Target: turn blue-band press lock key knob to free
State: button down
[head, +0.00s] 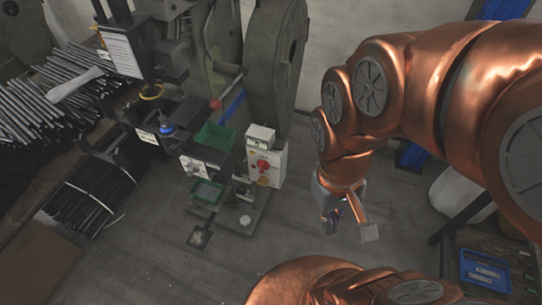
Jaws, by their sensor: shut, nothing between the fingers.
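The dark green press (277,60) stands at the top centre, with a red-tipped lever near a blue band (236,103). A second blue part (167,130) shows on the black machine part to the left. A white control box (258,158) with a red knob (263,165) stands at the press's front right. I cannot tell for sure which small part is the lock key knob or how it is turned. My gripper (331,224) is shut and empty, pointing down over the floor to the right of the control box, apart from it.
Green trays (214,137) sit by the press. Bundles of dark rods (50,95) fill the left side, near a yellow ring (151,91). A blue tray (484,272) lies at the lower right. The grey floor (180,268) in front is clear.

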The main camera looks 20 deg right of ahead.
aim_at(263, 181)
jog(key=u, duration=0.5)
jog(key=k, duration=1.25)
jog(key=u, duration=0.7)
jog(key=i, duration=0.9)
jog(key=u, duration=0.5)
